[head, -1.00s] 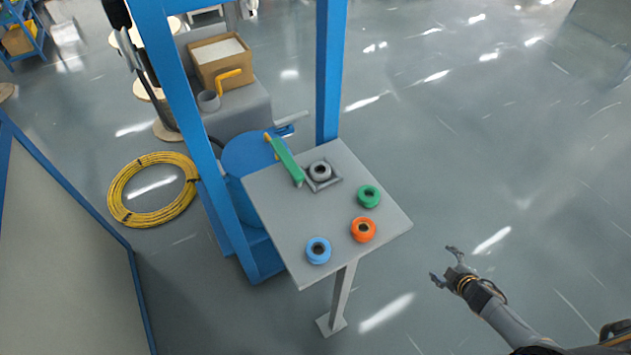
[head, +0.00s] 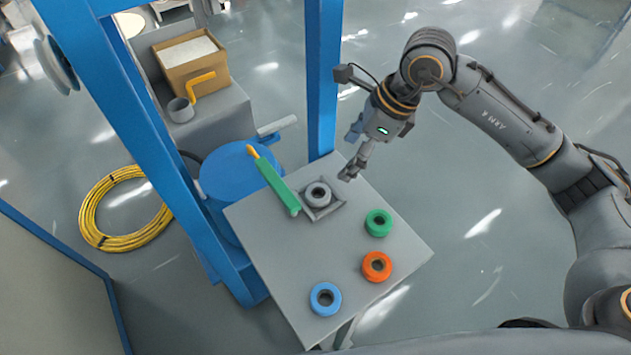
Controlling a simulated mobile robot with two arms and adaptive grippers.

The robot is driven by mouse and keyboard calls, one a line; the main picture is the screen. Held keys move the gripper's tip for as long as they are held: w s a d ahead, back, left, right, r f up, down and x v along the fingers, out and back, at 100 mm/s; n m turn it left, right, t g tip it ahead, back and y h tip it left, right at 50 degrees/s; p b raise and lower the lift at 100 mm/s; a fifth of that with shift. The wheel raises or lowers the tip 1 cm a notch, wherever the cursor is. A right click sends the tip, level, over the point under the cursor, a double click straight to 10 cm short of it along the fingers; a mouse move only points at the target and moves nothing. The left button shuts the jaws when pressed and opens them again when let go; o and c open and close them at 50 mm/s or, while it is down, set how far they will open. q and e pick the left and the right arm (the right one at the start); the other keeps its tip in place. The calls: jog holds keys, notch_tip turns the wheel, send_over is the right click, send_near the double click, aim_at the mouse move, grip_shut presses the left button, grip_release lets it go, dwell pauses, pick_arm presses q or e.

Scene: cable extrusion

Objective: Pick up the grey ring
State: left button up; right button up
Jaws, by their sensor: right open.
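The ring is in plain sight. My left gripper does not show.
Green (head: 378,223), orange (head: 377,266) and blue (head: 325,298) rings sit on the table. A blue frame post (head: 322,80) stands behind the table. A yellow cable coil (head: 90,215) lies on the floor.

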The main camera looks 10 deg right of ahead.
send_near(320, 189)
jog(key=shift+s+a+f+p, duration=0.1)
jog(key=shift+a+f+p, duration=0.1)
jog(key=shift+a+f, duration=0.25)
jog(key=shift+s+a+f+p, duration=0.1)
jog(key=shift+a+f+p, duration=0.15)
jog(key=shift+f, duration=0.3)
jog(key=shift+w+a+f, duration=0.1)
jog(key=shift+f, duration=0.2)
jog(key=shift+a+f, duration=0.4)
jog(key=shift+f, duration=0.1)
jog(key=p+x, duration=0.1)
jog(key=x, duration=0.2)
jog(key=shift+a+f, duration=0.2)
jog(key=shift+f, duration=0.3)
jog(key=shift+c, duration=0.9)
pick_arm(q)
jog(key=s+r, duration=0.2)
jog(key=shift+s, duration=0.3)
pick_arm(e)
jog(key=c, duration=1.1)
